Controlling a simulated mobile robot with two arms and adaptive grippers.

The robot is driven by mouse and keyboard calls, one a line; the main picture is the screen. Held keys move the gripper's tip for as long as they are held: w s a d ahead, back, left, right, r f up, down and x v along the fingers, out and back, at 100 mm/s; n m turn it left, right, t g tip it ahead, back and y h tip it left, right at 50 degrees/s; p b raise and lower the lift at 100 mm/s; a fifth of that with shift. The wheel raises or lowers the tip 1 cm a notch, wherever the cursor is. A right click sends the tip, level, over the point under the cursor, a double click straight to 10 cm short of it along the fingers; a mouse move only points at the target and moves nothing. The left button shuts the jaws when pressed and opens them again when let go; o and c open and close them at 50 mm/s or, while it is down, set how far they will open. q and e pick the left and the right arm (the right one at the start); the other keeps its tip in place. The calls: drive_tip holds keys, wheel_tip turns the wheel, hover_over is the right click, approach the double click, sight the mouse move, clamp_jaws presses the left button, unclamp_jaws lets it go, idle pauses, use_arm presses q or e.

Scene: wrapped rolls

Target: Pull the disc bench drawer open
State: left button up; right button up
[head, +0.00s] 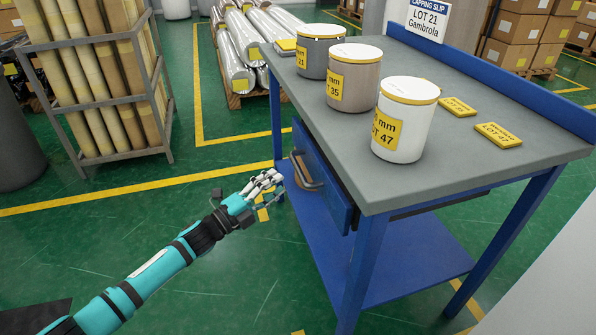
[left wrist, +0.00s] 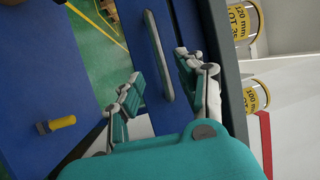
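The disc bench drawer (head: 334,195) is a blue front under the grey bench top, with a grey bar handle (head: 305,170). My left gripper (head: 272,184) is just left of the handle in the head view. In the left wrist view, its two fingers (left wrist: 158,68) are spread apart, and the long grey handle (left wrist: 158,55) shows between and beyond the tips on the blue drawer front (left wrist: 190,22). I see no clear contact with the handle. My right gripper is in neither view.
The bench top (head: 460,165) carries white, tan and grey lidded tubs and yellow lot labels. The blue lower shelf (head: 400,255) spans the legs; a yellow-handled tool (left wrist: 57,124) lies on it. A rack of tan rolls (head: 110,80) stands left; green floor before the drawer is clear.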

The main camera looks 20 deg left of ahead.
sight(298, 167)
use_arm(q)
drive_tip(key=x, duration=0.8)
drive_tip(key=shift+b, duration=0.4)
drive_tip(key=shift+c, duration=0.2)
clamp_jaws()
